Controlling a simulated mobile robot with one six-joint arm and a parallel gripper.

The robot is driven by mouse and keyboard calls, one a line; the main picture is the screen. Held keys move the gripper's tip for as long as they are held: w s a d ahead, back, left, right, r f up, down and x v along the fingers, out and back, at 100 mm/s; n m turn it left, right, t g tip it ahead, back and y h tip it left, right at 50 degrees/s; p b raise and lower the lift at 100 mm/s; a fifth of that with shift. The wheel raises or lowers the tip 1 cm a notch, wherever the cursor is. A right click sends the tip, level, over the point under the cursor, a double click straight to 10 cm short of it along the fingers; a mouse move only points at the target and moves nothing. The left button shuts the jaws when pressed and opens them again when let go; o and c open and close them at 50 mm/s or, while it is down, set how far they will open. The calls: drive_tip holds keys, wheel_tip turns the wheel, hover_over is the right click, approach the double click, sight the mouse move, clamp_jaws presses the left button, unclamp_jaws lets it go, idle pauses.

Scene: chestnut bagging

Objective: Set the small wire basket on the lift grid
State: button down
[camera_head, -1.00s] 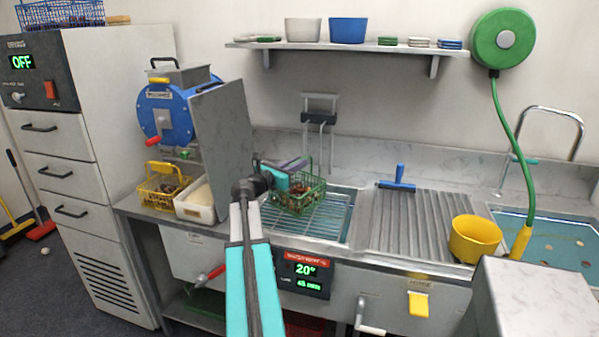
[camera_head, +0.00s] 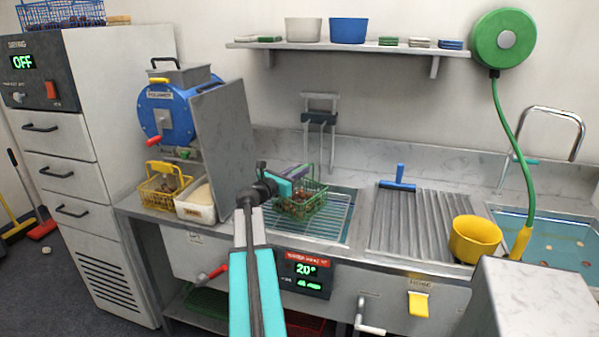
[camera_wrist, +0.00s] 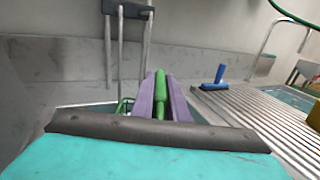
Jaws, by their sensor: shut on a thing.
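The small green wire basket (camera_head: 301,206) holds brown chestnuts and hangs over the lift grid (camera_head: 335,222), at its left part. I cannot tell if its bottom touches the grid. My gripper (camera_head: 301,172) is shut on the basket's green handle, which shows between the purple fingers (camera_wrist: 160,95) in the wrist view. Most of the basket is hidden there behind my gripper. The grid is a set of metal bars in a basin in the counter, with a lift frame (camera_head: 319,118) standing behind it.
A yellow basket (camera_head: 153,193) and a white bin (camera_head: 195,212) stand left of a grey upright panel (camera_head: 222,138). The ribbed drainboard (camera_head: 412,232) with a blue squeegee (camera_head: 398,183) lies right of the grid. A yellow pot (camera_head: 473,240) stands farther right.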

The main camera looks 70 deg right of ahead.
drive_tip(key=shift+f, duration=0.2)
idle(0.3)
drive_tip(key=c, duration=1.7)
unclamp_jaws()
drive_tip(key=shift+c, duration=0.2)
drive_tip(key=shift+a+r, duration=0.1)
drive_tip(key=b+v, duration=0.1)
drive_tip(key=v, duration=1.1)
drive_tip(key=shift+w, duration=0.1)
drive_tip(key=shift+r, duration=0.1)
